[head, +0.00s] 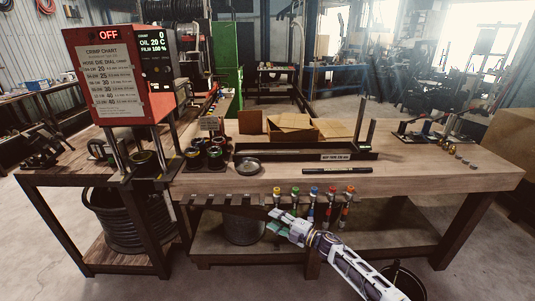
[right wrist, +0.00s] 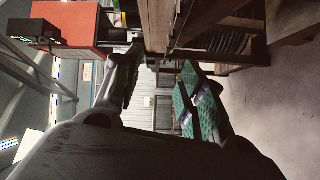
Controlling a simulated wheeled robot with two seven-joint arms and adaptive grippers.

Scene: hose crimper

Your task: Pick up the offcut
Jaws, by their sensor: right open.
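My right gripper (head: 277,221) is in front of the workbench (head: 420,178), below its top edge, near the hanging row of coloured-band tools. It is open and empty; the right wrist view shows its green-padded fingers (right wrist: 160,68) spread with nothing between them. I cannot pick out the offcut for certain. A thin black rod (head: 337,170) lies on the bench near the front edge, but I cannot tell whether it is a marker or a hose piece. My left gripper is not in view.
A red crimper (head: 115,75) stands at the left. A long dark measuring trough (head: 300,155), a round grey dish (head: 248,165) and a wooden box (head: 290,128) are on the bench. Colour-banded tools (head: 311,200) hang along its front. A dark bucket (head: 410,281) stands on the floor.

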